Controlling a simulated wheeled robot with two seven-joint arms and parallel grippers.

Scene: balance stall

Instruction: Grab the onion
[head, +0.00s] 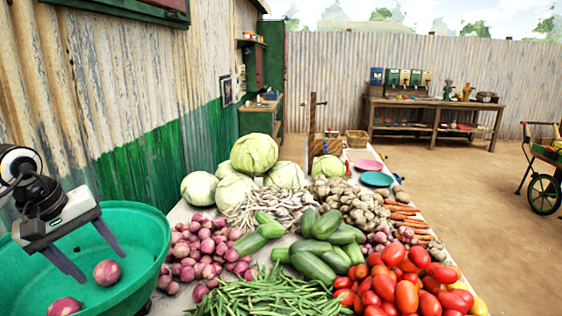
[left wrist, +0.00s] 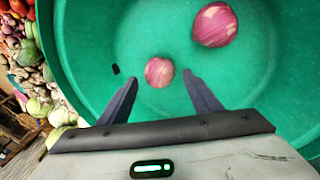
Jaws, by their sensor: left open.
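A red-purple onion (head: 107,273) lies in the green bowl (head: 150,225) at the lower left of the head view. A second onion (head: 63,306) lies nearer the bottom edge. My left gripper (head: 104,268) is open and empty, pointing down into the bowl, its fingers either side of the first onion in the picture. In the left wrist view, one onion (left wrist: 159,72) appears between and slightly beyond the fingertips, with no clear contact. The other onion (left wrist: 215,24) is at upper right, larger in view. My right gripper is not in view.
The bowl's high rim surrounds the gripper. Right of it, a table holds a pile of red onions (head: 205,248), green beans (head: 265,295), tomatoes (head: 405,285), cucumbers (head: 315,262) and cabbages (head: 254,153). A corrugated wall (head: 110,80) stands close on the left.

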